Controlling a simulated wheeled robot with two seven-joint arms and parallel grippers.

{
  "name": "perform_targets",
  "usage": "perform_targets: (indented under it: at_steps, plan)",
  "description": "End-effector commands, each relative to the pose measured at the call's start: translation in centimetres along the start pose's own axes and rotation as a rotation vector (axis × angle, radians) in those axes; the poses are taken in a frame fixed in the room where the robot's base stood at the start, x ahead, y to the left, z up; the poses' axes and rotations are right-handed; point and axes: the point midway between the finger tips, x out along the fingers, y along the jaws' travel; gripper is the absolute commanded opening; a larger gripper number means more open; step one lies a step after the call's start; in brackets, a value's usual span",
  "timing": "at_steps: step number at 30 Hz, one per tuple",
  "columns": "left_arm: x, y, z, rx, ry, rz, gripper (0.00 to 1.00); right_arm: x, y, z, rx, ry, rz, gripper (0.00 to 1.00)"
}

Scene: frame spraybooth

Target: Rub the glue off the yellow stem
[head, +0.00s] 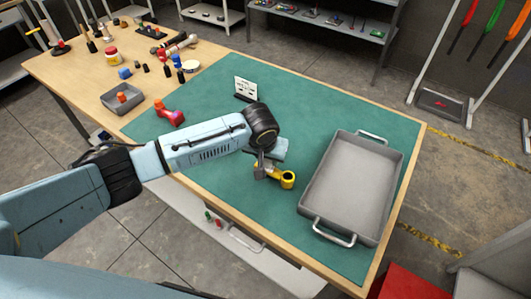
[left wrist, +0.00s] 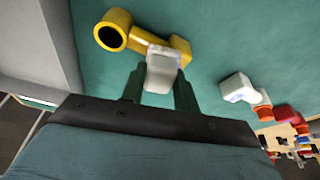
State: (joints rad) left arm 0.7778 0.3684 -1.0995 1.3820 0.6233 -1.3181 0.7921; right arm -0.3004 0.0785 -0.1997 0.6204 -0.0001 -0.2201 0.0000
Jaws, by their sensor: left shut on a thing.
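The yellow stem (head: 287,180) lies on the green mat (head: 215,105), left of the grey tray. It has a round, hollow end, and part of it is hidden behind my left gripper (head: 263,163). In the left wrist view the yellow stem (left wrist: 118,28) runs across just beyond the fingertips. My left gripper (left wrist: 160,88) is shut on a small whitish block (left wrist: 161,70). The block overlaps the stem's middle in that view, at or very close to it; I cannot tell whether they touch. Glue cannot be made out. My right gripper is not in view.
A large grey tray (head: 309,205) with two handles stands on the right of the mat. A grey bin (head: 107,108) and several bottles stand on the bare wood. The mat's front left is clear.

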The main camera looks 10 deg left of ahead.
Motion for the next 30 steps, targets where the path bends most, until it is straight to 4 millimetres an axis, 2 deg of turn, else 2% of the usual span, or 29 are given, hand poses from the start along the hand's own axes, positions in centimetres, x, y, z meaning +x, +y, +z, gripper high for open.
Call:
perform_targets:
  at_steps: [15,26,30]
  plan:
    - [0.8,-4.0,-0.5,0.0,-0.007,-0.006,0.12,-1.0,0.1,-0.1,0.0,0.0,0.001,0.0]
    - [1.0,-4.2,-0.4,0.001,-0.012,-0.01,0.12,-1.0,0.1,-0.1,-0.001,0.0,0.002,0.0]
    - [0.2,-4.2,-0.6,0.001,-0.013,-0.01,0.12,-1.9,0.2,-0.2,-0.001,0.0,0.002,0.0]
